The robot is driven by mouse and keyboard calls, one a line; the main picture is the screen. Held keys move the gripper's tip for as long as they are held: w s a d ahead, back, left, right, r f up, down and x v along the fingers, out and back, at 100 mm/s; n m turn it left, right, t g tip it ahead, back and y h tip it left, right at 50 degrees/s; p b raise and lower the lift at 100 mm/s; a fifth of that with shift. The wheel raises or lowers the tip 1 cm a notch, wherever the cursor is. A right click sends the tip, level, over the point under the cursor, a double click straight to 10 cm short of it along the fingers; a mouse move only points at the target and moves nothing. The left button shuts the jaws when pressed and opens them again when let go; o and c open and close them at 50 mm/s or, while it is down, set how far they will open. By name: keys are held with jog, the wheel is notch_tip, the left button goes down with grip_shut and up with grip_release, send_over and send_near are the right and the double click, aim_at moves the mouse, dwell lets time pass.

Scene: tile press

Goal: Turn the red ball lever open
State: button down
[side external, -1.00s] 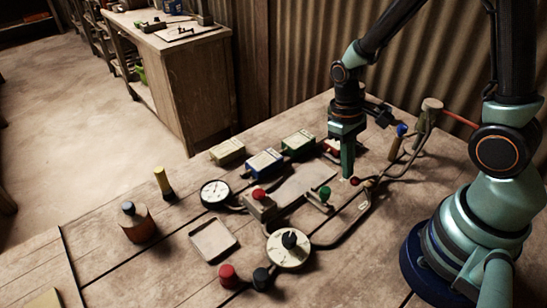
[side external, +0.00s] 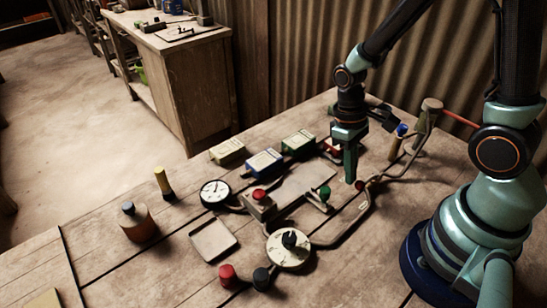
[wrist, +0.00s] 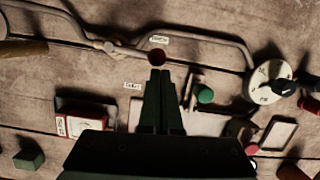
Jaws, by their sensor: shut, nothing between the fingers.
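The red ball (side external: 359,185) of the lever sits by the grey pipe on the bench. In the wrist view the red ball (wrist: 157,56) is just beyond my fingertips, and its short arm runs left to a joint on the pipe (wrist: 112,47). My gripper (side external: 350,181) is shut and empty, pointing down beside the ball on its left. In the wrist view my gripper's tips (wrist: 159,71) look very close to the ball; I cannot tell if they touch it. One small white label (wrist: 159,39) lies beyond the ball and another (wrist: 132,85) lies left of my fingers.
A green ball lever (side external: 325,192) stands close by on the left. A red button box (side external: 260,204), a gauge (side external: 214,193), a dial (side external: 288,249) and an empty tray (side external: 213,239) are further left. Blue (side external: 264,163) and green (side external: 299,143) boxes stand behind. Bare bench lies right of the pipe.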

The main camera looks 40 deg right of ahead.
jog(key=shift+w, duration=0.1)
jog(key=w, duration=0.1)
jog(key=w+r, duration=0.2)
jog(key=w, duration=0.1)
jog(key=shift+w+a, duration=0.1)
jog(key=shift+a, duration=0.25)
notch_tip(320, 180, up, 18)
jog(key=s+m+t, duration=0.1)
jog(key=t, duration=0.7)
jog(key=shift+d+r, duration=0.15)
jog(key=shift+d, duration=0.15)
jog(key=shift+s, duration=0.1)
